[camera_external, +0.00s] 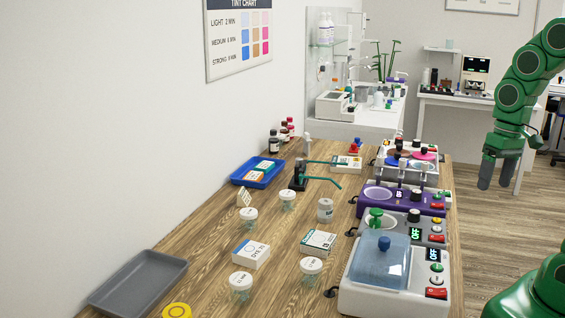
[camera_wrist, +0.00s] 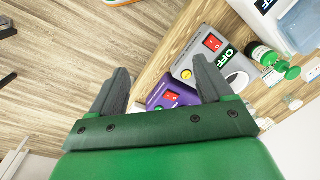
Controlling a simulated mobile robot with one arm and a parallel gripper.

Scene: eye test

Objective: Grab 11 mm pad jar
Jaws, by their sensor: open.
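Several clear jars with white lettered lids stand on the wooden table: one at the front left (camera_external: 241,286), one at the front middle (camera_external: 310,268), one farther left (camera_external: 248,218) and one beyond it (camera_external: 287,200). The lid print is too small to read, so I cannot tell which is the 11 mm pad jar. My gripper (camera_external: 496,174) is open and empty, hanging right of the table and well away from these jars. In the wrist view my gripper (camera_wrist: 158,80) shows both fingers apart, with nothing between them.
Devices line the table's right side: a bath with a blue translucent lid (camera_external: 380,262), a grey unit (camera_external: 399,229) and a purple unit (camera_external: 402,201). Small boxes (camera_external: 250,254), a grey tray (camera_external: 150,283) and a blue tray (camera_external: 258,173) also stand there. Floor (camera_external: 480,240) lies right.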

